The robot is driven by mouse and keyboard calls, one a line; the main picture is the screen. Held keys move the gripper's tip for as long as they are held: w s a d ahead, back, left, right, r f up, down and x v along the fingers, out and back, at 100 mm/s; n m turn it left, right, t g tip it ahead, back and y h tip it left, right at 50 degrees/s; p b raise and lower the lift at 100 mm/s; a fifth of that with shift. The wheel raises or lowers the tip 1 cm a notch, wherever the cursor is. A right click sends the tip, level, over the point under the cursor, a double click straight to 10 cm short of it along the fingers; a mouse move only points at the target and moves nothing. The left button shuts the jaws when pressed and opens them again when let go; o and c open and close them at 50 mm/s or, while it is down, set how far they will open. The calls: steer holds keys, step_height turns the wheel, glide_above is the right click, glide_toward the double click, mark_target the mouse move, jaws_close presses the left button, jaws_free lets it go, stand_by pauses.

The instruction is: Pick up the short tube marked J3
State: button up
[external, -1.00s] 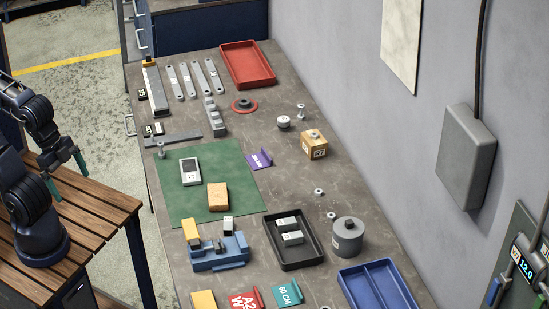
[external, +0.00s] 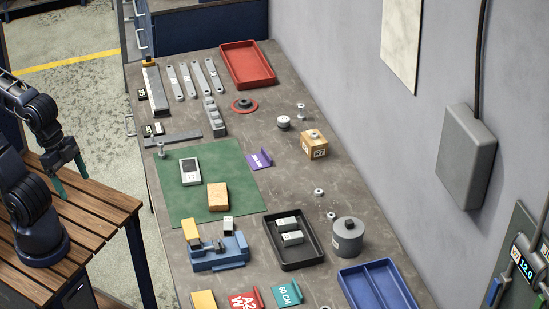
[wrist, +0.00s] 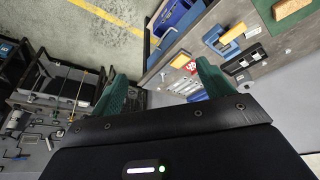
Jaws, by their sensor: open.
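No J3 mark can be read in either view, so I cannot tell which piece is the tube. Two short grey pieces with pale labels, one farther back (external: 286,224) and one nearer (external: 292,238), lie in the black tray (external: 268,241). Another small pale-topped piece (external: 228,226) stands by the blue vise-like fixture (external: 218,257). My gripper (external: 60,188) is at the far left, above the slatted wooden table and well apart from the workbench. In the wrist view my gripper (wrist: 165,88) is open, its green fingers spread with nothing between them.
The workbench holds a green mat (external: 230,165), a grey cylinder (external: 347,236), a blue divided tray (external: 378,288), a red tray (external: 247,65) and a wooden block (external: 313,145). A wall borders its right side. A floor gap separates it from the slatted table (external: 105,208).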

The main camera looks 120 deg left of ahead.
steer(key=w+a+n+g+h, duration=0.15)
steer(key=w+n, duration=0.25)
steer(key=w, duration=0.5)
steer(key=n+t+h, duration=0.6)
steer(key=n+h, duration=0.1)
steer(key=n, duration=1.5)
glide_above(292, 235)
steer(key=s+a, duration=0.7)
step_height(292, 235, down, 29)
steer(key=shift+s+a, duration=0.1)
steer(key=shift+s, duration=0.05)
steer(key=x, duration=1)
steer(key=shift+w+d+f, duration=0.1)
steer(key=shift+w+d, duration=0.1)
steer(key=shift+w, duration=0.05)
steer(key=c, duration=1.1)
